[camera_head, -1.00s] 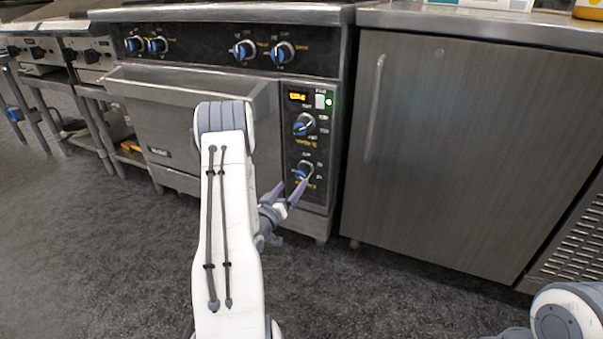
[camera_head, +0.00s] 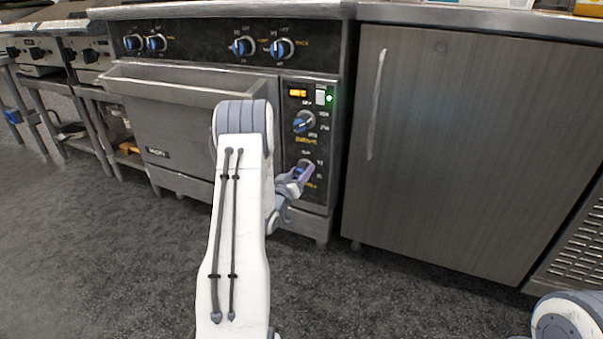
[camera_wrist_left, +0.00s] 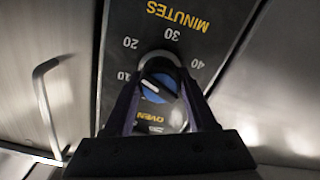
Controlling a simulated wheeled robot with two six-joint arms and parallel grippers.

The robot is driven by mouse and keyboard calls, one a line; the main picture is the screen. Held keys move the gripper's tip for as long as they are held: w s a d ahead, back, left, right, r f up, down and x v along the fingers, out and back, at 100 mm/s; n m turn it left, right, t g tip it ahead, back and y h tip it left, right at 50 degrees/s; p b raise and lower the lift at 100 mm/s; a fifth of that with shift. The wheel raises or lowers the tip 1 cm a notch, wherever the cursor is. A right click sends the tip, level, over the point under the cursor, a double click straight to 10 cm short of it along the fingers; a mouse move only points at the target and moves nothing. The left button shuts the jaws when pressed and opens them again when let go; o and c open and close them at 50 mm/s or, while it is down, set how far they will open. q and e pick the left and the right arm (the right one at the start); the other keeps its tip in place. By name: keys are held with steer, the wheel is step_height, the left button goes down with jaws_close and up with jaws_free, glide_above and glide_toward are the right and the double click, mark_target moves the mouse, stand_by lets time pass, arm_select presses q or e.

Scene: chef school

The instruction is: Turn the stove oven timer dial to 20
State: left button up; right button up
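The oven timer dial (camera_wrist_left: 158,86) is a blue knob with a white pointer line, on a black panel. Its scale reads 10, 20, 30 and 40 with "MINUTES" above; the pointer's upper-left end lies nearest the 10. In the head view the dial (camera_head: 304,167) is the lower knob on the stove's right-hand panel, partly covered by my gripper. My left gripper (camera_head: 297,178) is at it. In the left wrist view its two fingers (camera_wrist_left: 160,88) are spread, one on each side of the knob. I cannot tell whether they touch it. My right gripper is out of view.
Another blue knob (camera_head: 304,122) and a lit display (camera_head: 298,93) sit above the timer dial. The oven door handle (camera_head: 180,85) juts out left of the panel. A steel cabinet (camera_head: 455,150) stands to the right. The dark floor (camera_head: 400,300) in front is clear.

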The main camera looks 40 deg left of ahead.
arm_select(q)
steer(key=shift+c, duration=1.3)
steer(key=shift+r+m+p, duration=0.1)
steer(key=shift+m+p, duration=0.2)
steer(key=shift+m, duration=0.6)
steer(key=o, duration=1.4)
steer(key=shift+s, duration=0.15)
